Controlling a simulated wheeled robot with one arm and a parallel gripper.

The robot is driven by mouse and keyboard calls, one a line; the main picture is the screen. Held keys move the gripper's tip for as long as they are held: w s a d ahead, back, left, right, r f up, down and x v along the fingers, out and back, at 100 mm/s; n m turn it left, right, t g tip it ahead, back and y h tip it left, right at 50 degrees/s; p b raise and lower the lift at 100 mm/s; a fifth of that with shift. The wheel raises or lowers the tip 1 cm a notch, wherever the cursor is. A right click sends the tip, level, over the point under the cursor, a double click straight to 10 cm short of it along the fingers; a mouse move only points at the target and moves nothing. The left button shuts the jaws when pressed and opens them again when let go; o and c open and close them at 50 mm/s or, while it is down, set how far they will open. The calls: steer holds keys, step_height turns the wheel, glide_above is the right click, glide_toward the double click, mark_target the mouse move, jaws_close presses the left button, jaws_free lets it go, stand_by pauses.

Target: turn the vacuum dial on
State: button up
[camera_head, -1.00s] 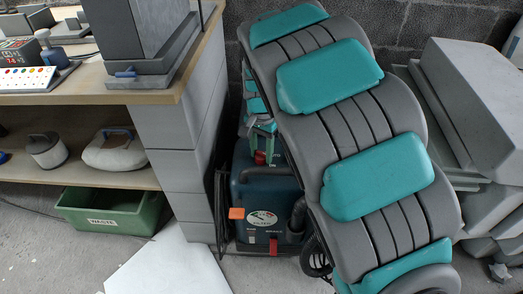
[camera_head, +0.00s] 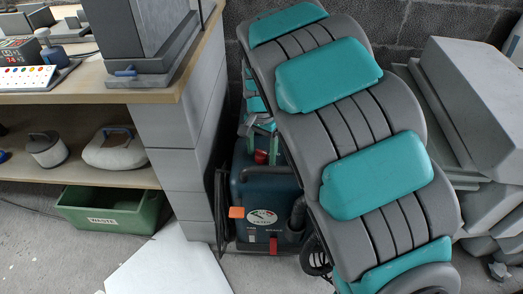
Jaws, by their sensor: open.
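The vacuum (camera_head: 262,190) is a dark blue machine on the floor beside the bench end, partly hidden behind my grey and teal arm. A small red knob (camera_head: 261,157), which looks like the dial, shows on its upper part. My gripper (camera_head: 262,148) has green fingers and is open just above and around the red knob. I cannot tell whether the fingers touch it. The knob's setting is too small to read.
A wooden bench (camera_head: 150,97) with grey block supports stands left. A green waste bin (camera_head: 112,209) is under its shelf. A white sheet (camera_head: 170,265) lies on the floor in front. Grey blocks (camera_head: 480,100) are piled at the right. A black hose (camera_head: 312,255) hangs beside the vacuum.

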mark_target(263, 153)
step_height(263, 153, up, 7)
steer(key=shift+w+r, duration=0.1)
steer(key=shift+r, duration=0.3)
stand_by(0.4)
steer(key=shift+s+d+r, duration=0.1)
steer(key=shift+s+d, duration=0.15)
steer(key=shift+s, duration=0.05)
steer(key=s+d+r+n, duration=0.2)
steer(key=s+d, duration=0.9)
steer(key=s, duration=0.4)
steer(key=s+d+f+n+g, duration=0.1)
steer(key=s+f+n, duration=0.1)
steer(key=s, duration=0.6)
steer(key=s+d+f+n, duration=0.2)
steer(key=s, duration=0.7)
steer(key=shift+s+d+f+n+g, duration=0.3)
steer(key=shift+f+g, duration=0.1)
